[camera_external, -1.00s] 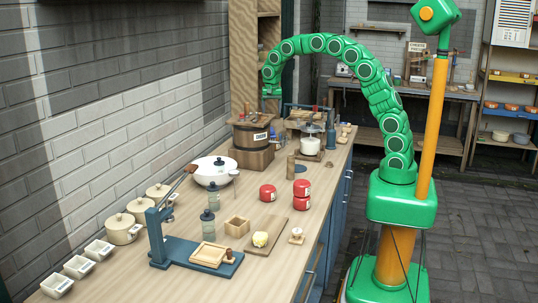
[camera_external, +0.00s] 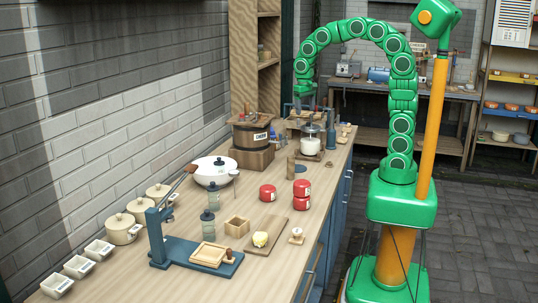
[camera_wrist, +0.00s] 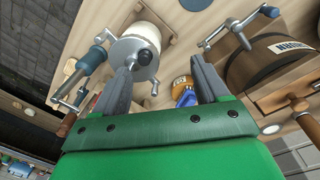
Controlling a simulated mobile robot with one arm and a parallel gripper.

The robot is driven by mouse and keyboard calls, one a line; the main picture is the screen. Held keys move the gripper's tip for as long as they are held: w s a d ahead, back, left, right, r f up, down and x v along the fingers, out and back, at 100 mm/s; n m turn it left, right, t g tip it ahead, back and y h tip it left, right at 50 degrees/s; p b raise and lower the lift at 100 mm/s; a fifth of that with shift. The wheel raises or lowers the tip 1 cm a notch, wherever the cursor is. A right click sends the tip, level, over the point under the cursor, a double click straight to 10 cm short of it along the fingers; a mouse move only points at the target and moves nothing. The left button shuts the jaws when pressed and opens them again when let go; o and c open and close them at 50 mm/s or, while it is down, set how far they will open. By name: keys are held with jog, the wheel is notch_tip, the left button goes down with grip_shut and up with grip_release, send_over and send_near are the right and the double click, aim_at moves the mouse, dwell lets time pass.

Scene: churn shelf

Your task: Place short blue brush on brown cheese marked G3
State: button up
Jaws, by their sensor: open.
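My gripper (camera_external: 304,90) is above the back part of the long wooden counter (camera_external: 190,225). In the wrist view its two grey fingers (camera_wrist: 163,64) are apart with nothing between the tips. A small blue object (camera_wrist: 187,97), possibly the short blue brush, shows below and beyond the fingers, partly hidden by the right finger. A small orange-brown piece (camera_wrist: 182,81) is close beside it; I cannot tell whether it is a cheese, and no G3 mark is readable.
A white pot with a grey cranked lid (camera_wrist: 132,48) and a brown wooden churn (camera_wrist: 262,68) stand close to the fingers. A tall wooden shelf (camera_external: 243,60) rises behind.

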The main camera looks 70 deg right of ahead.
jog(key=s+a+f+n, duration=0.1)
jog(key=s+a+n, duration=0.2)
jog(key=s, duration=1)
jog(key=s+a+f+n+g, duration=0.1)
jog(key=s+a+f+n, duration=0.1)
jog(key=s, duration=1.2)
jog(key=shift+s+a+f+n+y, duration=0.25)
jog(key=shift+a+n, duration=0.55)
jog(key=shift+n, duration=0.4)
